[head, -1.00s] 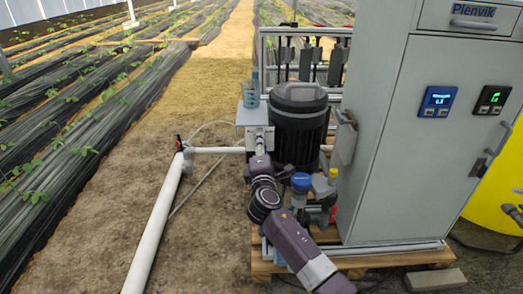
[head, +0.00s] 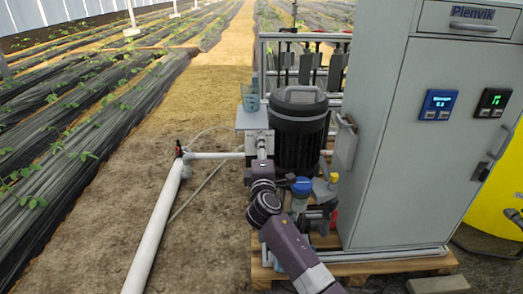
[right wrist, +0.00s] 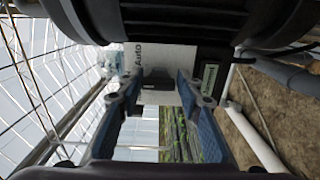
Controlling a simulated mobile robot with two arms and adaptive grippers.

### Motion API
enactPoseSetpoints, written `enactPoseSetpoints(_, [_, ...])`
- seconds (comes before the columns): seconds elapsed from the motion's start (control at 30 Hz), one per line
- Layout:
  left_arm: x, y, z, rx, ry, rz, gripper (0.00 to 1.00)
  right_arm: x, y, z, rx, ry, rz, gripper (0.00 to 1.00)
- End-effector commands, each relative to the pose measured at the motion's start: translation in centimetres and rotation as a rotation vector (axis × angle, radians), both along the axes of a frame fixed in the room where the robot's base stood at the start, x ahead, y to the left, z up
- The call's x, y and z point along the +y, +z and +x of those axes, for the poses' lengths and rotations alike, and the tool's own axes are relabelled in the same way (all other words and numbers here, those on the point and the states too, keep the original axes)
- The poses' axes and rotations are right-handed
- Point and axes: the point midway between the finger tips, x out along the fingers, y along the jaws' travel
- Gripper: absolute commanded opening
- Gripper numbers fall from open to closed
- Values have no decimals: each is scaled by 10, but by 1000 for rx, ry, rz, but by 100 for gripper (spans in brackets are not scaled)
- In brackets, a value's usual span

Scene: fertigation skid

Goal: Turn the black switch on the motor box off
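The motor box (head: 254,120) is a pale grey box beside the black motor (head: 300,130). In the right wrist view its pale face (right wrist: 165,58) carries the word "Auto", turned sideways. The black switch (right wrist: 156,78) shows there as a small dark block below that word. My right gripper (right wrist: 157,92) is open, with its two blue fingers on either side of the switch in the picture. I cannot tell whether they touch it. My left gripper is not in view.
A translucent bluish jug (head: 250,98) stands on the motor box. The grey cabinet (head: 400,150) rises close on the right. A blue-capped part (head: 301,186) and a yellow-capped part (head: 333,178) sit low beside my arm. Bare soil lies left of the box.

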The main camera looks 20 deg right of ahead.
Motion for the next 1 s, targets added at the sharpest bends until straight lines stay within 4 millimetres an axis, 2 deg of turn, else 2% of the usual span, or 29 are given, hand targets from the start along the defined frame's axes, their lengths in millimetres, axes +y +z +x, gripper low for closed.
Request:
enactPoseSetpoints(0.03, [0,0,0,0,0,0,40,0,-1,0,1,0,-1,41])
enactPoseSetpoints(0.1, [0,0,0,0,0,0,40,0,0,0,0,0,-1,48])
enactPoseSetpoints(0.37, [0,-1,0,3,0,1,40,0,1,0,-1,1,-1,48])
enactPoseSetpoints(0.53, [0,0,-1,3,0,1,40,3,0,-9,-2,1,-2,48])
enactPoseSetpoints(0.67, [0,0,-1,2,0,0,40,9,0,-27,-1,2,0,48])
enactPoseSetpoints(1.0, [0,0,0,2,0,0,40,27,-1,-91,1,2,1,48])
